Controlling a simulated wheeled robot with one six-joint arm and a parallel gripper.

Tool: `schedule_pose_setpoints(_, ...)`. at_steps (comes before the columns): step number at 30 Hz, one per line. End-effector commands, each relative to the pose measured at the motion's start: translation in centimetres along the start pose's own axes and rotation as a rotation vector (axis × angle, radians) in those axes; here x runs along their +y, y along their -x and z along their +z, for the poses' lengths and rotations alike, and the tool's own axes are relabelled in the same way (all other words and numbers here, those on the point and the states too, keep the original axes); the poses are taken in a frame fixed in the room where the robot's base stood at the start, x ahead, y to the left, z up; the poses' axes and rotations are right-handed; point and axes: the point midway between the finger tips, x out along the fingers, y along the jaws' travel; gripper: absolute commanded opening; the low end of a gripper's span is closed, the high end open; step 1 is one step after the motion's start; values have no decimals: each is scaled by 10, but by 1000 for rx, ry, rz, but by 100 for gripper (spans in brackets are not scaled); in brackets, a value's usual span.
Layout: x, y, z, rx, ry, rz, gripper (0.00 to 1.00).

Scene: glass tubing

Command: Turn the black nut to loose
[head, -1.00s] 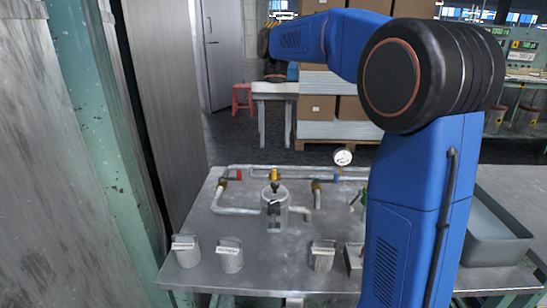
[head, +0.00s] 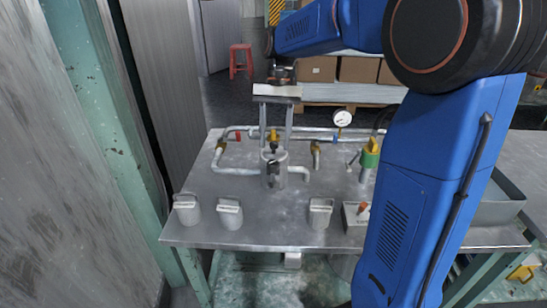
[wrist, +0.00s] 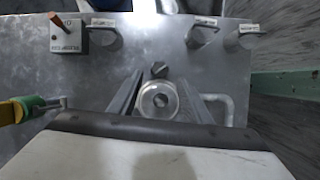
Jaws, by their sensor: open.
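A silvery upright cylinder (head: 286,172) stands on the metal table among the pipes. A black nut (head: 273,167) shows on its near side; in the wrist view the dark nut (wrist: 158,70) sits just beyond the cylinder's round top (wrist: 147,101). Another small dark piece shows at the cylinder's top in the head view. My gripper (head: 275,142) points down over the cylinder, its two long grey fingers apart. In the wrist view the fingers (wrist: 158,85) lie left and right of the cylinder, open, with nothing held. Whether they touch the cylinder or nut cannot be told.
Pipes with a yellow valve (head: 274,134) run behind the cylinder. A pressure gauge (head: 343,118) and a green-yellow valve (head: 370,154) stand to the right. Labelled grey cups (head: 229,214) and a switch box (head: 354,217) line the near edge. The table (head: 260,228) is bare between.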

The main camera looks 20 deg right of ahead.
Motion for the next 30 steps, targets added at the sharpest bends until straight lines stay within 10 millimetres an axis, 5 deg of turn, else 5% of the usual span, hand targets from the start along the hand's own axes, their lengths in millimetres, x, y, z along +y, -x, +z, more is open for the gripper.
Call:
schedule_pose_setpoints(9, 0, -46, 0, -1, 0, 0, 44)
schedule_pose_setpoints(23, 0, -57, 0, 0, 0, 0, 44)
schedule_pose_setpoints(28, 0, -57, 0, 0, 0, 0, 8)
schedule_pose_setpoints(30, 0, -57, 0, 0, 0, 0, 3)
